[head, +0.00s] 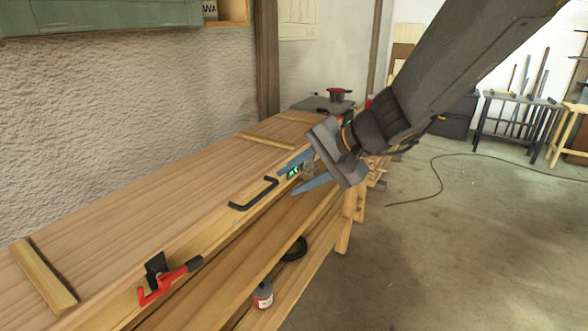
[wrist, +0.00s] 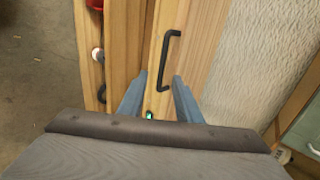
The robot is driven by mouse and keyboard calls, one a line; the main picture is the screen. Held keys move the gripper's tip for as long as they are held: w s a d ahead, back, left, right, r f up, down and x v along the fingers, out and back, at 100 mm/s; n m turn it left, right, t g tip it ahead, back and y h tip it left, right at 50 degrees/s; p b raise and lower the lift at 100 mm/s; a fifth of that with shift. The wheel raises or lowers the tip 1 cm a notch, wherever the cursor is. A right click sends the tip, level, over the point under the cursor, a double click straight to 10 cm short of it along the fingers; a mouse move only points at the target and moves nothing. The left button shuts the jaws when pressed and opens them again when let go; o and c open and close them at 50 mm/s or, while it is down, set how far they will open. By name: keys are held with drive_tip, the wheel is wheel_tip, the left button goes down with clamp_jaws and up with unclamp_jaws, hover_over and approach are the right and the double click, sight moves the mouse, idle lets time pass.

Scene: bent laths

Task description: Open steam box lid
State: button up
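The steam box is a long pale wooden box along the wall, and its lid (head: 150,215) lies flat and looks shut. A black bar handle (head: 254,194) is on the lid's front edge; it also shows in the wrist view (wrist: 168,60). A red latch with a black bracket (head: 165,280) is on the box front at the near left; whether it is fastened I cannot tell. My gripper (head: 292,178) has its blue fingers apart and empty, just beyond the handle's far end. In the wrist view my gripper (wrist: 158,97) points along the box front towards the handle.
A small display with green digits (head: 294,171) is on the box front beside my gripper. A jar (head: 263,295) and a black coil (head: 293,249) are on the ledge below. The wall closes off the back; the floor (head: 460,240) at right is mostly open, with a cable.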

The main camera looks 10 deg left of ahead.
sight(264, 194)
drive_tip(key=b+x, duration=0.5)
drive_tip(key=x, duration=0.5)
drive_tip(key=shift+r, duration=0.1)
drive_tip(key=shift+b+x, duration=0.65)
drive_tip(key=shift+x, duration=0.25)
drive_tip(key=shift+r, duration=0.1)
